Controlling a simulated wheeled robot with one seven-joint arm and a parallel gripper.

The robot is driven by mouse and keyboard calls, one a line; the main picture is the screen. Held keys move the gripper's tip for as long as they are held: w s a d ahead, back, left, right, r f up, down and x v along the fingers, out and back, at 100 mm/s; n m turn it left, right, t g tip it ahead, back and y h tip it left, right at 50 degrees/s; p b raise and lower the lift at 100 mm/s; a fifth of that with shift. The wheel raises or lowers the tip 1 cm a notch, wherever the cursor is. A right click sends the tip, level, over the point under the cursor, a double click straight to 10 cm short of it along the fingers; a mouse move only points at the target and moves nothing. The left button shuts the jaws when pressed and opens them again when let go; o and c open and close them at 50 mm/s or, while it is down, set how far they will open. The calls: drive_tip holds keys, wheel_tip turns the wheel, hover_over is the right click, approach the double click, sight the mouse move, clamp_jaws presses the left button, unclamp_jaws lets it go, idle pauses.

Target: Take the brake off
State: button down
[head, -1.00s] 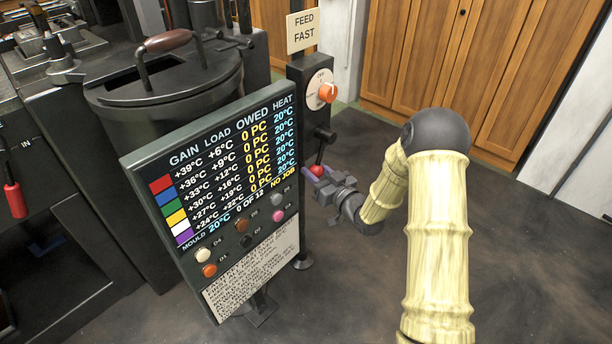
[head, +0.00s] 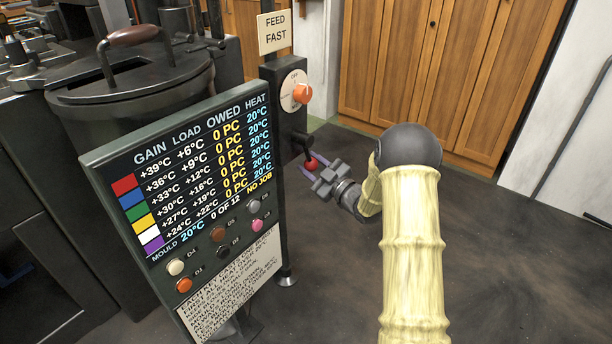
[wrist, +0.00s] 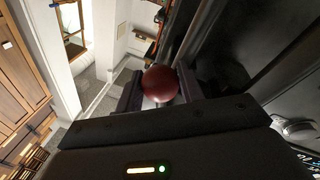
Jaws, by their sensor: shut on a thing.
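A black lever with a red ball knob (head: 311,164) sticks out from the dark post (head: 283,210), below the orange dial (head: 302,94). No brake label is readable on it. My gripper (head: 313,163) reaches the lever from the right and is shut on the red knob, one finger on each side. In the head view the lever slopes down and to the right from its pivot. In the wrist view the red knob (wrist: 160,84) sits between the two dark fingers. The lever's shaft is mostly hidden there.
A display board (head: 195,190) with buttons stands just left of the lever. A "FEED FAST" sign (head: 275,32) tops the post. A dark lidded pot (head: 135,90) stands behind the board. Wooden cupboards (head: 450,60) line the back. The floor (head: 500,260) at right is clear.

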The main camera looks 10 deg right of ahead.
drive_tip(key=shift+w+d+r+n, duration=0.3)
drive_tip(key=shift+d+n, duration=0.15)
drive_tip(key=shift+n, duration=0.05)
drive_tip(key=shift+r, duration=0.1)
drive_tip(key=c, duration=0.9)
unclamp_jaws()
drive_tip(key=p+v, duration=0.4)
drive_tip(key=v, duration=1.3)
drive_tip(key=shift+f, duration=0.3)
drive_tip(key=shift+r, duration=0.1)
